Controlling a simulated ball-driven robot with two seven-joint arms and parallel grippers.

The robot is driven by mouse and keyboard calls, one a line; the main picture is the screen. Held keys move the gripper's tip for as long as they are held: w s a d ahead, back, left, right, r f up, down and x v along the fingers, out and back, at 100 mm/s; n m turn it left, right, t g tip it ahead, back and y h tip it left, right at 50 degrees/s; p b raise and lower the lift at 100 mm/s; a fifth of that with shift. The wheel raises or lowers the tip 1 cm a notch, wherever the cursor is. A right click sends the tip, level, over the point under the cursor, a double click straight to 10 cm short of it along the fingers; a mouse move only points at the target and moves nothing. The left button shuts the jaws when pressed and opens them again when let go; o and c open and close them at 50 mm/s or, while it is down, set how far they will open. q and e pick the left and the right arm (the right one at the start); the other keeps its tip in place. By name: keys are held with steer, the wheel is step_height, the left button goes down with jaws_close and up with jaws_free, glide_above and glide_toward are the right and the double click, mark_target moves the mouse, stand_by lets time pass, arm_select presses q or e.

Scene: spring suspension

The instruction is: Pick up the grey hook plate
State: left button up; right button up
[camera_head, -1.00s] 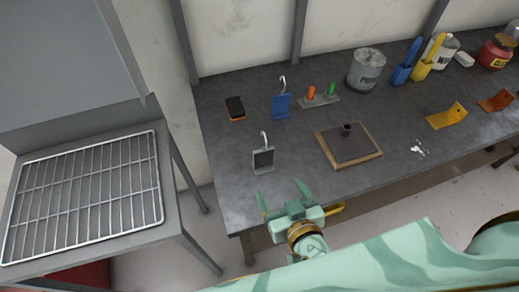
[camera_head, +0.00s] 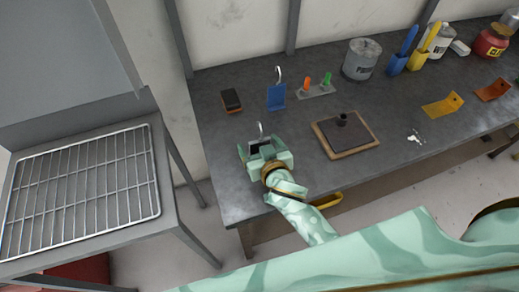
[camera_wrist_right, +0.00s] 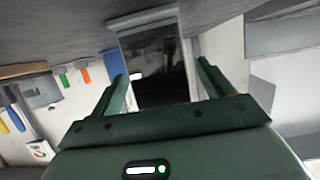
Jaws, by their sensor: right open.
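The grey hook plate (camera_head: 261,145) stands upright on the workbench near its left front, its wire hook pointing up. My right gripper (camera_head: 260,149) is at the plate, with its fingers open on either side of it and hiding most of it in the head view. In the right wrist view the dark face of the plate (camera_wrist_right: 155,65) shows between the two green fingers of the right gripper (camera_wrist_right: 160,78). Clear gaps show between the fingers and the plate there. My left gripper is not in view.
A blue hook plate (camera_head: 277,97) stands behind, with a black and orange block (camera_head: 231,100) to its left. A brown-edged board with a dark plate (camera_head: 346,135) lies to the right. A wire rack (camera_head: 85,195) lies on the left stand. The bench front left is clear.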

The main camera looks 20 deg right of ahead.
steer(key=shift+s+r, duration=0.1)
steer(key=c, duration=1.2)
